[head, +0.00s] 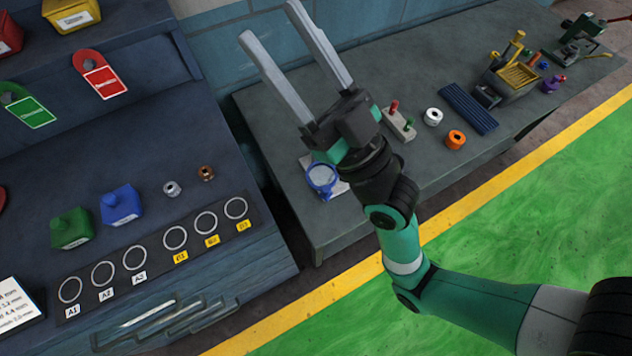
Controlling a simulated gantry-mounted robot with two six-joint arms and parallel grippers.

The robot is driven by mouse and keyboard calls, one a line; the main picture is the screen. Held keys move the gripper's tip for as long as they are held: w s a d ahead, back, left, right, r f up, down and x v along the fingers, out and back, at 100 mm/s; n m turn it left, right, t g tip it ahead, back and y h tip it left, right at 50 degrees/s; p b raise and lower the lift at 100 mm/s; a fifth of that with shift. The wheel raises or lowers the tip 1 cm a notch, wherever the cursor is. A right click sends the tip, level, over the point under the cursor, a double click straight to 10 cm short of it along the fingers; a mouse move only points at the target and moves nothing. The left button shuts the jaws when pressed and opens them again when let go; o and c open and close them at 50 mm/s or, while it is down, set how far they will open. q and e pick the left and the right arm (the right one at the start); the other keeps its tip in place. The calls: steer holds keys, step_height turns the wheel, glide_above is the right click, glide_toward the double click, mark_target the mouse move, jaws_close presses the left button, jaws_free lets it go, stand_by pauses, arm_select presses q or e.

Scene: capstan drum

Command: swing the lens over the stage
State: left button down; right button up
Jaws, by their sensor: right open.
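The lens (322,177) is a clear disc in a blue ring, near the left front edge of the right-hand grey bench. A pale plate (341,188) shows beside and partly behind the ring; it may be the stage, but I cannot tell. My right gripper (267,21) is open and empty, its two long grey fingers pointing to the upper left, with their tips well beyond the lens. Its body and wrist hide part of the lens fixture. Whether the lens lies over the stage cannot be told. My left gripper is not in view.
The left bench holds green (71,228) and blue (122,205) blocks.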

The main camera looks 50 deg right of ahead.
steer(key=s+d+f+m+g+h+b, duration=0.1)
steer(key=s+d+f+g+h, duration=0.15)
steer(key=f, duration=0.95)
steer(key=s+d+f+m+g+h+b, duration=0.1)
steer(key=f+m+g, duration=0.15)
steer(key=f, duration=0.95)
steer(key=g+b, duration=0.2)
steer(key=g, duration=0.2)
glide_toward(317, 184)
step_height(317, 184, up, 2)
steer(key=s, duration=0.2)
steer(key=shift+m+h, duration=0.25)
steer(key=shift+h, duration=0.2)
steer(key=w+p, duration=0.1)
steer(key=w, duration=0.3)
steer(key=w+p, duration=0.1)
steer(key=w, duration=0.3)
steer(key=w+p, duration=0.1)
steer(key=w, duration=0.3)
steer(key=shift+d+r, duration=0.2)
steer(key=shift+r, duration=0.05)
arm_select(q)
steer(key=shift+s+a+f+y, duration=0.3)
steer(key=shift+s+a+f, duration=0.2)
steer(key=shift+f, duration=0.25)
arm_select(e)
jaws_close()
